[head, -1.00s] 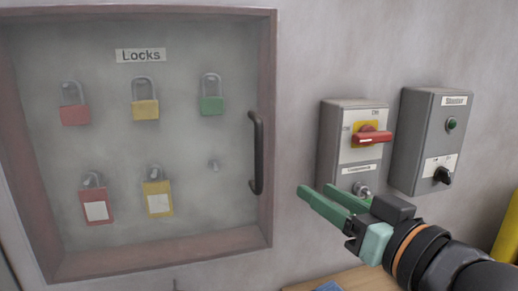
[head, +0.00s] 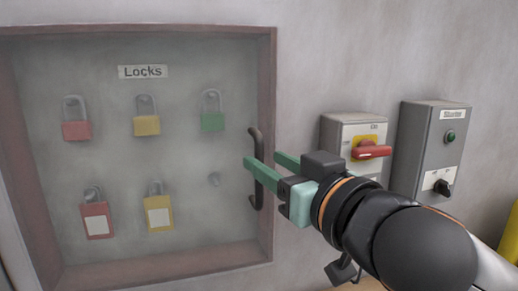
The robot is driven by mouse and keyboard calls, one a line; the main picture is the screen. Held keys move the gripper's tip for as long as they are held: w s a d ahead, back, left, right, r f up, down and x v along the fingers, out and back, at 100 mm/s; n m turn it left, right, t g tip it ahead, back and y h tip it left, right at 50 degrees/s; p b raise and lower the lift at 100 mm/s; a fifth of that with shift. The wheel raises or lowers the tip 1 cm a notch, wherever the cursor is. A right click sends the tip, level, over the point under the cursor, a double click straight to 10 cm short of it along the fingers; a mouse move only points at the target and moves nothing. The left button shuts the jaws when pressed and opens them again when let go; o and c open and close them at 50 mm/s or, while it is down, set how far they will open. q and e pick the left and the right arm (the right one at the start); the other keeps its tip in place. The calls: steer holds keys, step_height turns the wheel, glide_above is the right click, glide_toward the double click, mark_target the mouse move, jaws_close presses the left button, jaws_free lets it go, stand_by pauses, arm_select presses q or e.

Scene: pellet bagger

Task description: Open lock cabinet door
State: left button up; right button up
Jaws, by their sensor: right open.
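The lock cabinet has a dull red frame (head: 160,277) and a clear, hazy door (head: 140,100), which is shut. Its black vertical bar handle (head: 256,141) is on the door's right side. My right gripper (head: 260,160) is open at the handle, with one green finger passing in front of the bar and the other to its right. I cannot tell whether the fingers touch the handle. Part of the bar is hidden behind the front finger. My left gripper is not in view.
Behind the door hang several padlocks, among them a green one (head: 212,121) and a red one (head: 76,130). To the right are a grey box with a red rotary switch (head: 371,151) and a taller grey control box (head: 430,150). A yellow post (head: 509,238) stands at far right.

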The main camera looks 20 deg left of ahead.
mark_target(261, 158)
steer(key=shift+p+x, duration=0.35)
steer(key=shift+x, duration=1.55)
steer(key=shift+c, duration=0.2)
jaws_close()
